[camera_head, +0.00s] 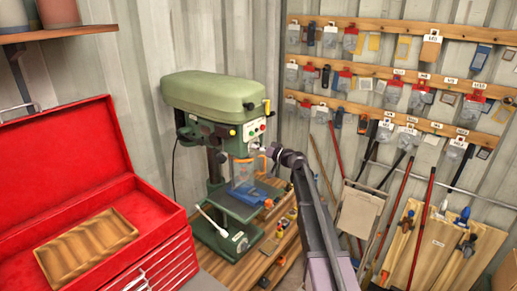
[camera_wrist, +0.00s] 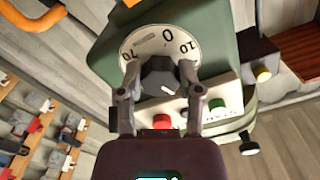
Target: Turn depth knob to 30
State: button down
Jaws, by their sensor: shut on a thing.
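The depth knob (camera_wrist: 158,76) is a dark grey knob in the wrist view, in the middle of a round cream dial (camera_wrist: 148,42). The dial's "0" shows above and right of the knob, "10" at the right and "70" at the left. My gripper (camera_wrist: 158,80) has its two fingers around the knob, one on each side, and is shut on it. In the head view my gripper (camera_head: 262,150) reaches the front of the green drill press (camera_head: 210,92) from the right. The knob itself is hidden or too small to tell there.
Below the dial are a red button (camera_wrist: 162,122) and a green button (camera_wrist: 217,105). An orange-framed clear guard (camera_head: 243,172) hangs under the drill head. An open red toolbox (camera_head: 65,170) stands at left.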

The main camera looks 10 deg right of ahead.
dwell(0.4)
jog(key=shift+c, duration=1.3)
grip_release()
jog(key=shift+s+d, duration=0.1)
jog(key=v, duration=1.1)
jog(key=shift+s+d, duration=0.2)
jog(key=shift+s, duration=0.05)
